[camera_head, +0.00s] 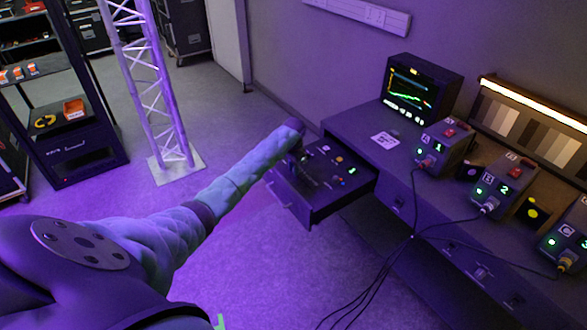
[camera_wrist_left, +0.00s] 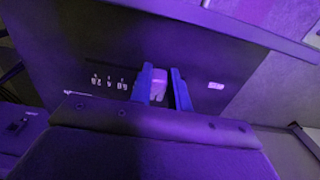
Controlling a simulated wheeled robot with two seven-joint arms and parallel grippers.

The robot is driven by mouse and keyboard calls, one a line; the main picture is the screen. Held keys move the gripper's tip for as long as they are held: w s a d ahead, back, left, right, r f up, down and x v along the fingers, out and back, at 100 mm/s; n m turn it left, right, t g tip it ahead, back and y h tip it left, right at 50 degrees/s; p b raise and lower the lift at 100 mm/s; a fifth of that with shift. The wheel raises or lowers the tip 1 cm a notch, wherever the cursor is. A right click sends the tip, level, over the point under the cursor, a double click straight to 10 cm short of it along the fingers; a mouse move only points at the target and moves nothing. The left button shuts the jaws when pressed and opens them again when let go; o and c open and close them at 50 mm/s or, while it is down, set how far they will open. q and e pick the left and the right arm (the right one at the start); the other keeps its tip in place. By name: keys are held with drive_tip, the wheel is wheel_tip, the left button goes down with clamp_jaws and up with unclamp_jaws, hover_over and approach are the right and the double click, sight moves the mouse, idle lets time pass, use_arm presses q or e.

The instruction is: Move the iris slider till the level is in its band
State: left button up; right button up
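My left arm reaches from the lower left to a dark control panel (camera_head: 325,190) that juts out from the desk like a drawer. In the head view my left gripper (camera_head: 300,158) is at the panel's left part and the arm hides much of it. In the left wrist view its two blue fingers (camera_wrist_left: 164,88) stand close on either side of a pale block, perhaps the slider cap (camera_wrist_left: 159,88). I cannot tell whether both fingers press on it. A monitor (camera_head: 412,97) shows a green trace with small coloured marks; its level and band are too small to read. My right gripper is not visible.
A truss tower (camera_head: 150,85) stands left on open floor.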

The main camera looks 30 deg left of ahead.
use_arm(q)
drive_tip(key=o, duration=0.4)
drive_tip(key=shift+o, duration=0.2)
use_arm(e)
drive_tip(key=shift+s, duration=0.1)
use_arm(q)
drive_tip(key=shift+r, duration=0.3)
drive_tip(key=shift+r+b, duration=1.15)
drive_tip(key=shift+r, duration=2.45)
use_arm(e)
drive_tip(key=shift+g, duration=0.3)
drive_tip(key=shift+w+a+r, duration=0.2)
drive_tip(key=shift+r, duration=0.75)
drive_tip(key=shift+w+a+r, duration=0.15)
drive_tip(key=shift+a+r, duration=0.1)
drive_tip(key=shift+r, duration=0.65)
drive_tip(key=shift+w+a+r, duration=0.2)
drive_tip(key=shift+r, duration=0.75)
